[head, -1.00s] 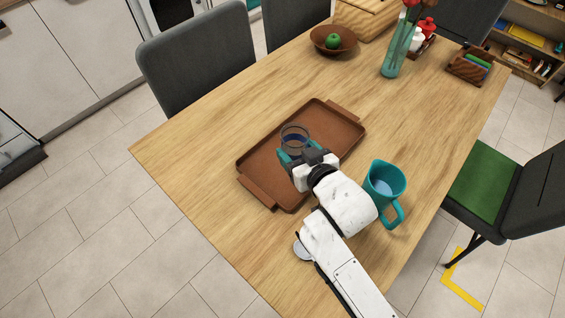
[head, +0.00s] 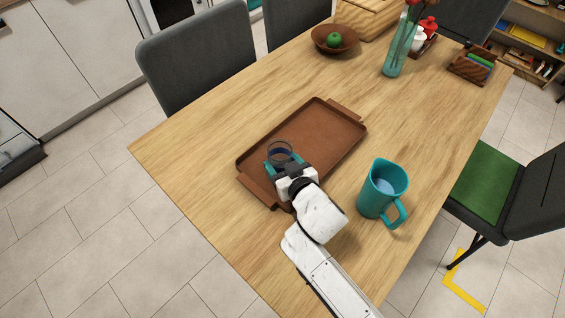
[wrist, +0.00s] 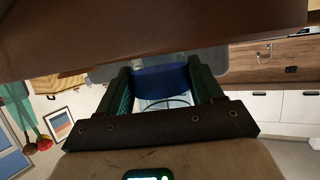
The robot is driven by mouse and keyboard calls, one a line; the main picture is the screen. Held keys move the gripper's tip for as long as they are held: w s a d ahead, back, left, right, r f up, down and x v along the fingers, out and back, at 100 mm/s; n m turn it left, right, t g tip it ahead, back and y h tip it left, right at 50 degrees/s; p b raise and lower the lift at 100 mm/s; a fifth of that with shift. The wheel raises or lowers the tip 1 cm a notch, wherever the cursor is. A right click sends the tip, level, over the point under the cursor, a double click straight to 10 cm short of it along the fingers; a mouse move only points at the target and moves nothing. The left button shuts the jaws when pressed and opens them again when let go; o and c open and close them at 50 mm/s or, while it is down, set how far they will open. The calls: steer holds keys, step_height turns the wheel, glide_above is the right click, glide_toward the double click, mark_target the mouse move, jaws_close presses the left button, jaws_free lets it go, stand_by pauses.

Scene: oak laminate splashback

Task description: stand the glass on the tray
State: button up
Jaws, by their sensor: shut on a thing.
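The glass (head: 281,148) is clear with a dark rim and shows blue between my fingers. My gripper (head: 283,162) is shut on it, over the left part of the brown tray (head: 325,130). In the wrist view the two green-padded fingers (wrist: 165,92) clasp the blue part of the glass (wrist: 162,77). The tray's brown surface (wrist: 130,30) fills the top of that view. The glass's base is hidden behind my gripper in the head view, so I cannot tell whether it touches the tray.
A teal jug (head: 382,190) stands on the table right of the tray. A wooden bowl (head: 333,42) with a green apple, a teal vase (head: 397,55) with flowers and a small wooden box (head: 471,66) stand at the back. The tray's right half is bare.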

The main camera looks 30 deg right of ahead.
steer(key=shift+f, duration=0.2)
steer(key=o, duration=1.2)
steer(key=shift+o, duration=0.2)
steer(key=shift+r, duration=0.1)
steer(key=shift+r, duration=0.15)
steer(key=v, duration=1.2)
